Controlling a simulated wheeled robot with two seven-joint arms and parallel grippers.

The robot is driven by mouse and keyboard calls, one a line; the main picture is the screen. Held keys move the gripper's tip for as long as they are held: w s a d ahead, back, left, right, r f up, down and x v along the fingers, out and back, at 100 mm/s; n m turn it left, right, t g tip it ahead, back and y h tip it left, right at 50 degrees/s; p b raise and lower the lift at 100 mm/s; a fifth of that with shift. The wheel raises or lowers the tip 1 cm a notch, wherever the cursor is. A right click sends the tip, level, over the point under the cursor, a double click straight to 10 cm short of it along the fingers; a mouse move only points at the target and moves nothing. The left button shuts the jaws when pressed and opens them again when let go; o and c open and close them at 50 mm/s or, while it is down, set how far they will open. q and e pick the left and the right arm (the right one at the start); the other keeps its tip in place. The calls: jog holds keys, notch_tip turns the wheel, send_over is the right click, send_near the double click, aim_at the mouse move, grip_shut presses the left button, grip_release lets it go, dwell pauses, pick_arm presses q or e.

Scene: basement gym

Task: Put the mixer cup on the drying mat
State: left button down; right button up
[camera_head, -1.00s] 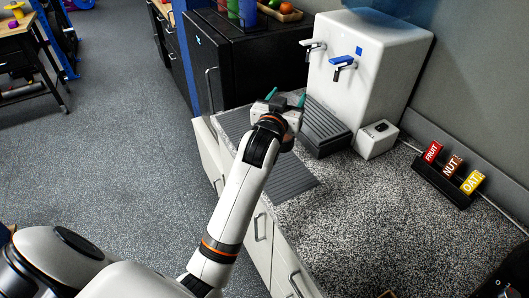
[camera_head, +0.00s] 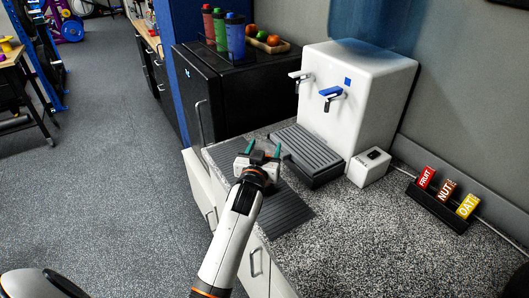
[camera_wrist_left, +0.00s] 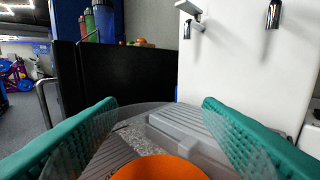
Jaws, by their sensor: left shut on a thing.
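The mixer cup (camera_wrist_left: 160,112) is clear, with an orange round part low in the left wrist view, between the teal fingers of my left gripper (camera_wrist_left: 160,140). The left gripper (camera_head: 263,150) is shut on it. In the head view the cup is too hard to make out against the gripper. The drying mat (camera_head: 285,211) is dark grey and ribbed and lies on the speckled counter. My left gripper and wrist are over its middle and hide part of it. Whether the cup touches the mat cannot be told. My right gripper is out of view.
A white water dispenser (camera_head: 352,95) with a ribbed drip tray (camera_head: 308,148) stands behind the mat. A small white box (camera_head: 369,168) and a bar rack (camera_head: 437,208) are to the right. A black fridge (camera_head: 230,95) holds several bottles. The counter's front right is clear.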

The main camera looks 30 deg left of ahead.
pick_arm(q)
jog(key=shift+f, duration=0.45)
jog(key=c, duration=0.8)
grip_release()
jog(key=shift+f, duration=0.25)
jog(key=o, duration=0.4)
jog(key=shift+r, duration=0.15)
jog(key=b+v, duration=0.1)
jog(key=v, duration=1.1)
jog(key=shift+b, duration=0.4)
